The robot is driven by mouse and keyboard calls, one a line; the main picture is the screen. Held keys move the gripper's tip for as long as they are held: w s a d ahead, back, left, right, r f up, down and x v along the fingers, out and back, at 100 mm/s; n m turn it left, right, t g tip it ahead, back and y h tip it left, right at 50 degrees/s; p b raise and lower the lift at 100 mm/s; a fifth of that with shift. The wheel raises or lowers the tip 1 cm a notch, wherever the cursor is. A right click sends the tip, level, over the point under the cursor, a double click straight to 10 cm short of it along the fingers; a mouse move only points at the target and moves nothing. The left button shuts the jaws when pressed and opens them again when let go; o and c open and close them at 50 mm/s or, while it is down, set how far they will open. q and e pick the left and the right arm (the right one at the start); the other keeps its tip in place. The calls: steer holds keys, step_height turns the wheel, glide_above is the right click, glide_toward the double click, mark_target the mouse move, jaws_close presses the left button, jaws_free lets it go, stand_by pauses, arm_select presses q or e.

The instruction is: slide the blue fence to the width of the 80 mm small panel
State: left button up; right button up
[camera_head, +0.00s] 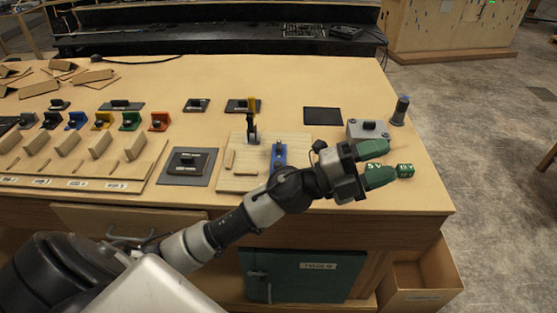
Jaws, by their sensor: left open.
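The blue fence (278,156) stands upright on a pale wooden fixture board (240,181) at the middle of the bench. My left arm crosses in front of the board and hides its right part. My left gripper (390,160) is to the right of the fence, past the board, with its green fingers apart and nothing seen between them. Several wooden panels (97,146) stand in a rack at the left; the labels are too small to tell which is the 80 mm one. My right gripper is not in view.
A lever with a yellow handle (251,110) stands on the board behind the fence. A grey box (368,130) and a dark cylinder (400,110) stand near the bench's right edge. Coloured blocks line the left.

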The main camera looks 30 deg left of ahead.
arm_select(q)
step_height(320, 180, down, 2)
steer(key=d+m+g, duration=0.2)
steer(key=m+g, duration=0.7)
steer(key=n+g+y, duration=0.1)
steer(key=g+y, duration=0.3)
steer(key=y, duration=1.4)
glide_above(278, 163)
step_height(278, 163, down, 2)
step_height(278, 163, down, 11)
steer(key=shift+p, duration=0.9)
steer(key=shift+c, duration=0.2)
jaws_close()
